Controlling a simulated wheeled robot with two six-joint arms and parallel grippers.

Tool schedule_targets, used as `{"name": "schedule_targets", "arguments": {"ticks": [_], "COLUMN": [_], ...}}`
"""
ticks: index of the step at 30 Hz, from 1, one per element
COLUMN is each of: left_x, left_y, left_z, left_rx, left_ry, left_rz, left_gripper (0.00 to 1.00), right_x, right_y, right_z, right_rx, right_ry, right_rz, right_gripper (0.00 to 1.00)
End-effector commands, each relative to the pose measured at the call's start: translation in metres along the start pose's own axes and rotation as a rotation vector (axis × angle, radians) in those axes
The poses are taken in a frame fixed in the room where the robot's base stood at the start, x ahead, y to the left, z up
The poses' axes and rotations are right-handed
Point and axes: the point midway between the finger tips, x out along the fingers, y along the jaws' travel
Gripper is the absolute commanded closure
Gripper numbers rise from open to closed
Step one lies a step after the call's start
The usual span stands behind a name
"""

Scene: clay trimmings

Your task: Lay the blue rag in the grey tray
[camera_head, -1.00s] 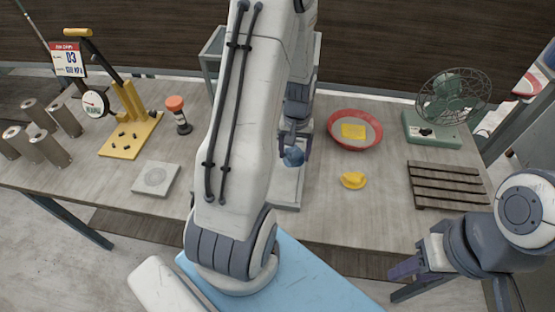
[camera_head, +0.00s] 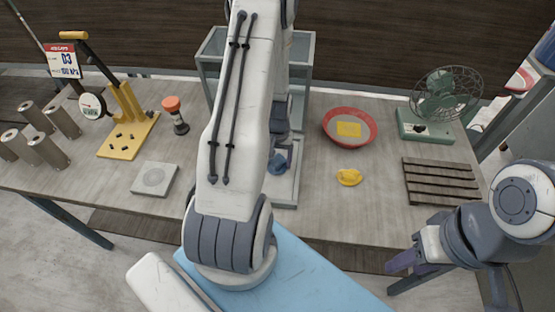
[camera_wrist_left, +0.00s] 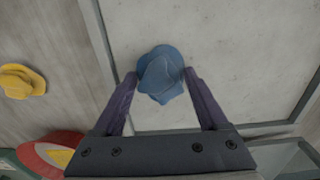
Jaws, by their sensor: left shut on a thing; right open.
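The blue rag (camera_head: 278,163) is a small crumpled bundle. It also shows in the left wrist view (camera_wrist_left: 161,75), between the two fingertips. My left gripper (camera_wrist_left: 160,76) is shut on it. The grey tray (camera_head: 287,200) is a pale, shallow, long tray in the middle of the table, partly hidden by my left arm. Its floor (camera_wrist_left: 225,50) and darker rim lie under the rag in the left wrist view. I cannot tell whether the rag touches the floor. My right gripper (camera_head: 392,266) is open and empty, low at the right, off the table's front edge.
A yellow rag (camera_head: 349,177) lies right of the tray. A red bowl (camera_head: 330,139) holds a yellow piece. A slatted rack (camera_head: 440,182) and green fan (camera_head: 440,106) stand right. A grey frame (camera_head: 304,62) stands behind the tray. A yellow press (camera_head: 128,138) and several cylinders (camera_head: 48,150) stand left.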

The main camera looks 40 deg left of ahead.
Motion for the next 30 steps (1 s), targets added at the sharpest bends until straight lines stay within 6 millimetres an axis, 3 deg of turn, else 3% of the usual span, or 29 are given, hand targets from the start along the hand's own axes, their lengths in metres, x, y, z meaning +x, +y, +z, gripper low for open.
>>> {"name": "schedule_targets", "arguments": {"ticks": [2,3,4,11,16,30], "left_x": [0.004,0.002,0.002,0.001,-0.010,-0.098], "left_y": [0.000,0.000,0.000,0.000,0.000,0.000], "left_z": [0.000,0.000,0.000,0.000,-0.001,-0.001], "left_rx": [0.000,0.000,0.000,0.000,0.000,0.000], "left_ry": [0.000,0.000,0.000,0.000,0.003,0.005], "left_rz": [0.000,0.000,0.000,0.000,0.000,0.000], "left_gripper": [0.69,0.09,0.00,0.00,0.00,0.00], "right_x": [0.003,0.002,0.002,0.001,0.002,0.015], "right_y": [0.000,0.000,0.000,0.000,0.000,0.001], "right_z": [0.000,0.000,0.000,0.000,0.000,0.001], "right_rx": [0.000,0.000,0.000,0.000,0.000,-0.001], "right_ry": [0.000,0.000,0.000,0.000,0.000,0.000], "right_rz": [0.000,0.000,0.000,0.000,0.000,0.000], "right_gripper": [0.55,0.55,0.55,0.55,0.55,0.55]}}
